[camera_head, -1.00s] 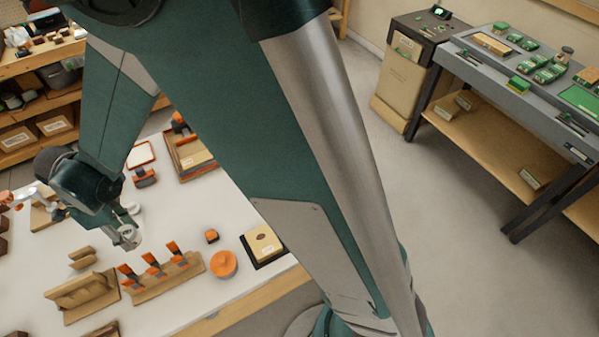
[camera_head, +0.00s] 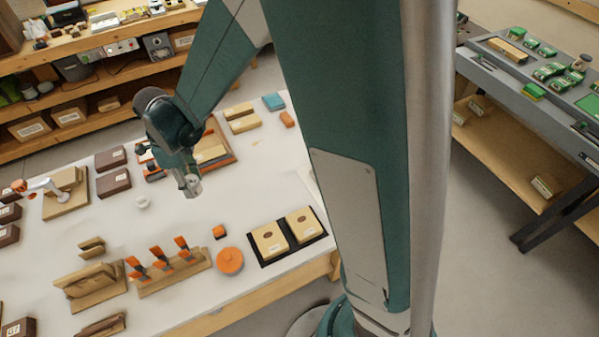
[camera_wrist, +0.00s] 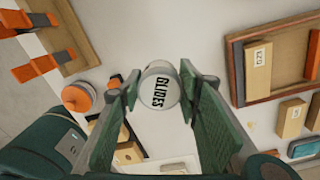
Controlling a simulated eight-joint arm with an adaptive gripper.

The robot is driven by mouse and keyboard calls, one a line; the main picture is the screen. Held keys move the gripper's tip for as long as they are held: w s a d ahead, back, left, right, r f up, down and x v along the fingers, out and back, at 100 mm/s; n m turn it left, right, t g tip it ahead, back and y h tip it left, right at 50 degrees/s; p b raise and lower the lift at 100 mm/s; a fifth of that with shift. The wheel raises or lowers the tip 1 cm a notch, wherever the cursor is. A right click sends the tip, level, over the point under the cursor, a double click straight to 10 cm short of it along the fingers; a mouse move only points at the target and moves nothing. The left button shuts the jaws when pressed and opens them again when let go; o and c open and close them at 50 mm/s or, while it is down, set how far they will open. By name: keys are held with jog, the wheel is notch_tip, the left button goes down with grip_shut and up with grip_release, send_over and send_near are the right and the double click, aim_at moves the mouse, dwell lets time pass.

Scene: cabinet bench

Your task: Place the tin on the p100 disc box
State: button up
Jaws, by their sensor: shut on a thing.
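My gripper (camera_head: 192,189) is shut on a white round tin marked "GLIDES" (camera_wrist: 159,86), which sits between the two fingertips in the wrist view. In the head view the gripper hangs over the white table, left of the wooden tray, and the held tin is hard to make out. Two tan boxes with dark round marks, a left one (camera_head: 268,241) and a right one (camera_head: 300,224), lie side by side on a black tray (camera_head: 255,262) at the table's front right. Their print is too small to read, so I cannot tell which is the p100 disc box.
An orange round container (camera_head: 230,261) and a small orange block (camera_head: 219,232) stand left of the black tray. A rack with orange-handled tools (camera_head: 170,272) is further left. A wooden tray (camera_head: 232,150) holds boxes behind.

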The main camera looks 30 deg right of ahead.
jog(key=d+r+m, duration=0.1)
jog(key=d+m, duration=0.3)
jog(key=d, duration=2)
jog(key=s+d+m, duration=0.1)
jog(key=s+d, duration=0.3)
jog(key=d, duration=0.6)
jog(key=s+d+m, duration=0.2)
jog(key=s+d, duration=0.2)
jog(key=d, duration=0.6)
jog(key=shift+s+d+r+m, duration=0.3)
jog(key=shift+s+d, duration=0.1)
jog(key=shift+f+b, duration=0.5)
jog(key=shift+f, duration=2.4)
jog(key=shift+f+b, duration=0.45)
jog(key=shift+f, duration=1.65)
jog(key=shift+f, duration=0.15)
